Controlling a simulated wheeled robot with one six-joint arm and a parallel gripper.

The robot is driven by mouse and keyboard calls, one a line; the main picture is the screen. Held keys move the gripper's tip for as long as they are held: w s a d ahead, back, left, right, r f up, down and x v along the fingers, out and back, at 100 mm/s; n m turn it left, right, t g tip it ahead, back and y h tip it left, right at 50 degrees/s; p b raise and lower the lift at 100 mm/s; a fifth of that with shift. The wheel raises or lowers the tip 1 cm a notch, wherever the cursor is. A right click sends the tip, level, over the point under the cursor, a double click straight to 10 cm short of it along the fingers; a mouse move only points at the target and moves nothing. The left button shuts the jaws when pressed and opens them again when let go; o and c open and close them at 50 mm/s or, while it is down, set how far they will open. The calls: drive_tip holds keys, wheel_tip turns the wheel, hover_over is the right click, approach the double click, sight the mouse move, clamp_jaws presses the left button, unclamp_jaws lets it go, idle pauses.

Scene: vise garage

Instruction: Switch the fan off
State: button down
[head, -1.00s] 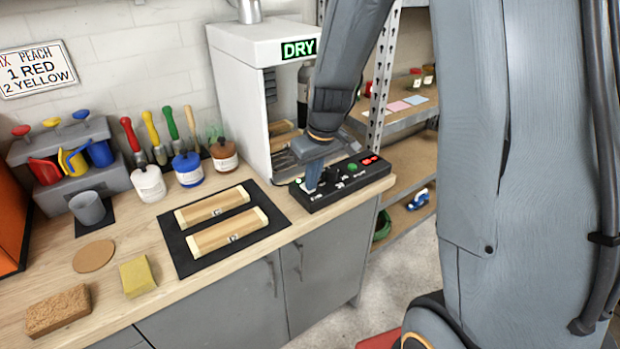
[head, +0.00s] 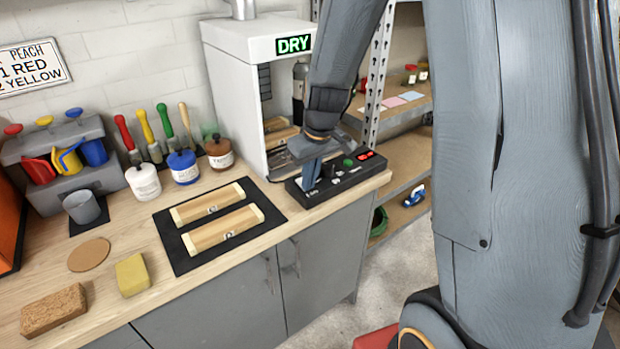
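A black control box (head: 340,184) lies on the bench front, at the foot of the white drying cabinet (head: 231,92). The box carries a green button, red lit parts and small knobs; its labels are too small to read. A green "DRY" sign is lit on the cabinet. My gripper (head: 310,178) points down over the left end of the box, with its tip at or just above the panel. The fingers look close together, but the arm hides part of them. The control under the tip is hidden. I cannot tell which control is the fan's.
Two wooden pieces (head: 222,229) lie on a black mat (head: 178,255) left of the box. Jars (head: 143,182) and brushes stand behind. A yellow sponge (head: 132,275) and a brown block (head: 54,311) lie at front left. A metal shelf (head: 405,160) stands to the right.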

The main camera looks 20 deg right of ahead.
drive_tip(key=shift+w+a+r, duration=0.2)
drive_tip(key=shift+w+a, duration=0.05)
drive_tip(key=shift+w, duration=0.25)
drive_tip(key=shift+s+r+p, duration=0.1)
drive_tip(key=shift+r+p, duration=0.3)
drive_tip(key=shift+p, duration=0.15)
drive_tip(key=s+d+r, duration=0.2)
drive_tip(key=s+r, duration=0.4)
drive_tip(key=r, duration=0.5)
drive_tip(key=s+a+f+m+b, duration=0.1)
drive_tip(key=s+a+f+m, duration=0.1)
drive_tip(key=s+f, duration=0.6)
drive_tip(key=s+m, duration=0.1)
drive_tip(key=s, duration=0.2)
drive_tip(key=shift+s+f+m+g+h, duration=0.2)
drive_tip(key=shift+f+m+g+h, duration=0.1)
drive_tip(key=shift+f+g+h, duration=0.1)
